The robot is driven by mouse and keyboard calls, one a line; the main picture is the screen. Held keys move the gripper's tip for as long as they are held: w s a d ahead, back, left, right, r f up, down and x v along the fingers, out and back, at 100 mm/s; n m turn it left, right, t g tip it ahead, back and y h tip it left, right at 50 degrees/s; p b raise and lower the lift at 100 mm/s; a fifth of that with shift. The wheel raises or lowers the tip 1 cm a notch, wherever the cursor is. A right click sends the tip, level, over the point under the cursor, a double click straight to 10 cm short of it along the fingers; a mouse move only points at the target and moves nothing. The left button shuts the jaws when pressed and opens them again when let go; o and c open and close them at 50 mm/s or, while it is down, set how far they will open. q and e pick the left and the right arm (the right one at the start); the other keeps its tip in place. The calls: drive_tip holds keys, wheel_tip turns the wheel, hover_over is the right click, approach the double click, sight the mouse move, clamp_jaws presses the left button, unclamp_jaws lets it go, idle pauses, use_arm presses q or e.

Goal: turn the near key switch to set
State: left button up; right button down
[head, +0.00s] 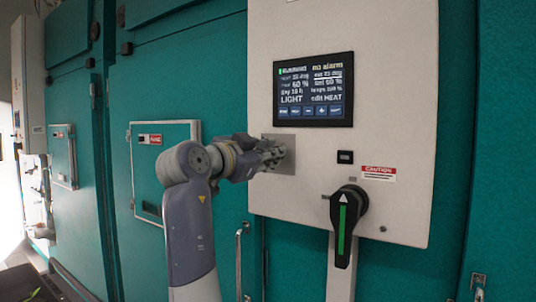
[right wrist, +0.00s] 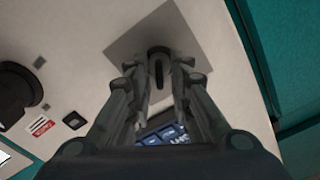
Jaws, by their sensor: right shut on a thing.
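The near key switch (right wrist: 158,68) is a small dark round switch with an upright key bow, on a square grey plate (right wrist: 128,45) in the right wrist view. The plate also shows in the head view (head: 288,141), on the left side of a white control panel (head: 400,60). My right gripper (head: 274,155) reaches it from the left in the head view and hides the key there. The switch's position markings are not readable. My left gripper is not in view.
A lit display (head: 314,90) sits above right of the key switch. A black rotary handle with a green stripe (head: 345,225) is below right, under a red-and-white caution label (head: 379,173). Teal chamber doors (head: 150,90) with handles stand to the left.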

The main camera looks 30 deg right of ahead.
drive_tip(key=shift+d, duration=0.1)
drive_tip(key=c, duration=1.9)
unclamp_jaws()
drive_tip(key=shift+o, duration=0.6)
drive_tip(key=shift+w+d+f, duration=0.1)
drive_tip(key=shift+w+d, duration=0.1)
drive_tip(key=shift+d, duration=0.05)
drive_tip(key=v, duration=0.7)
drive_tip(key=shift+a, duration=0.2)
